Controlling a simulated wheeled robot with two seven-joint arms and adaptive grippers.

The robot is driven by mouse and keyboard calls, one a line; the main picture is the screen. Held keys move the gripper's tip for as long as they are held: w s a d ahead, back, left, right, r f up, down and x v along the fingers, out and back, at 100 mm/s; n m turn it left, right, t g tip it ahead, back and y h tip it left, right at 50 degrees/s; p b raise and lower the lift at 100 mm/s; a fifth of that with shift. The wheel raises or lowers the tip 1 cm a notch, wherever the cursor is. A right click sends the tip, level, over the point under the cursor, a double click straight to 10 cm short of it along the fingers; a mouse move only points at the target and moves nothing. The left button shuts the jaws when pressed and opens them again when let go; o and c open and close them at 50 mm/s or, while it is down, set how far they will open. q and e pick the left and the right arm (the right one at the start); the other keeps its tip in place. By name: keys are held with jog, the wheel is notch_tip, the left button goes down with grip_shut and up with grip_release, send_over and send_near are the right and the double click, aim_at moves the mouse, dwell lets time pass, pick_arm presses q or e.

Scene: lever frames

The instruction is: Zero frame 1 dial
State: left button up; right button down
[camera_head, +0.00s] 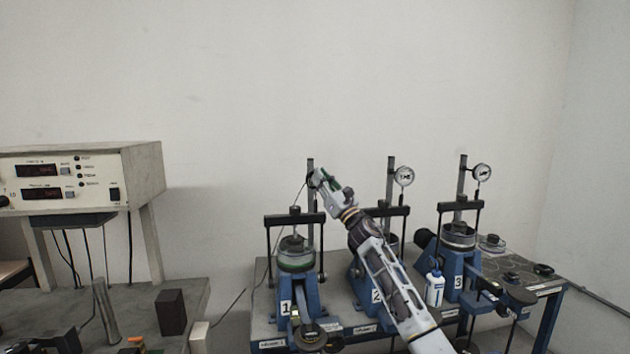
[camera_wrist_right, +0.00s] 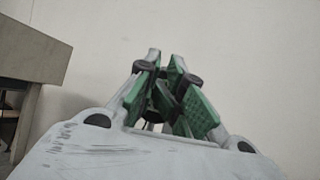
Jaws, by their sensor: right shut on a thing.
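Frame 1 (camera_head: 309,288) is a blue lever frame marked "1" at the left of the bench, with a dark crossbar and a post behind it. My right gripper (camera_head: 322,183) is at the top of frame 1's post, where the dial would sit by comparison with frames 2 and 3. The dial of frame 1 is hidden behind the gripper. In the right wrist view the green-padded fingers (camera_wrist_right: 172,98) are close together on a small dark thing between them, probably the dial; its face does not show. My left gripper is not in view.
Frame 2 (camera_head: 357,285) with its dial (camera_head: 404,176) is partly behind my right arm. Frame 3 (camera_head: 468,265) with its dial (camera_head: 482,172) stands further right. A white bottle (camera_head: 434,288) is between them. A control box (camera_head: 90,178) stands at the left. The wall behind is bare.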

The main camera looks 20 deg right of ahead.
jog(key=shift+s+a+f, duration=0.15)
jog(key=shift+a+f, duration=0.35)
jog(key=shift+s, duration=0.25)
jog(key=shift+s+a, duration=0.25)
jog(key=shift+s, duration=0.7)
jog(key=shift+s+a, duration=0.2)
jog(key=shift+s, duration=0.7)
jog(key=shift+s+a, duration=0.25)
jog(key=shift+s, duration=0.7)
